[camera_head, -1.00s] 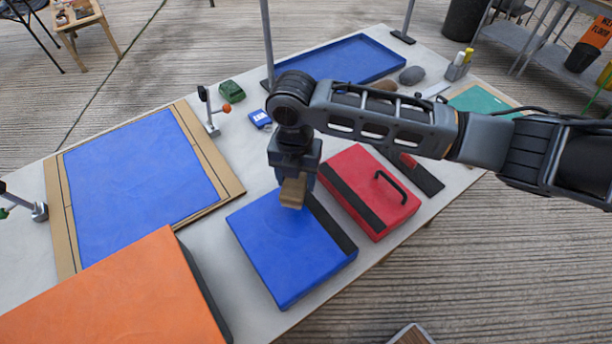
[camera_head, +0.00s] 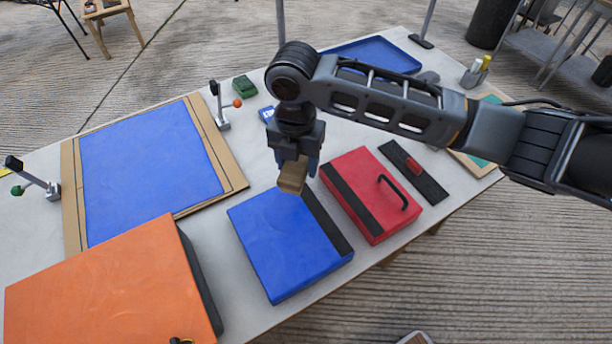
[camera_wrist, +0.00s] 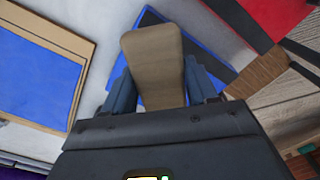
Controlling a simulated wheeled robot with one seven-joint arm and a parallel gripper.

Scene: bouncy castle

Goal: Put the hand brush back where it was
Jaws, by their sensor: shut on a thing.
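My gripper (camera_head: 296,165) is shut on the hand brush (camera_head: 292,178), of which a tan wooden block-like part shows below the fingers. The brush also shows in the wrist view (camera_wrist: 153,65), held between the two dark blue fingers (camera_wrist: 158,90). In the head view it appears over the far part of the blue box (camera_head: 283,245); its exact height above the box is hard to tell. Any bristles are hidden.
A red case with a black handle (camera_head: 362,190) is right of the blue box, with a black strip (camera_head: 415,172) beyond it. A blue panel in a cardboard frame (camera_head: 150,170) and an orange box (camera_head: 110,285) lie left. Clamp posts (camera_head: 219,108) stand on the table.

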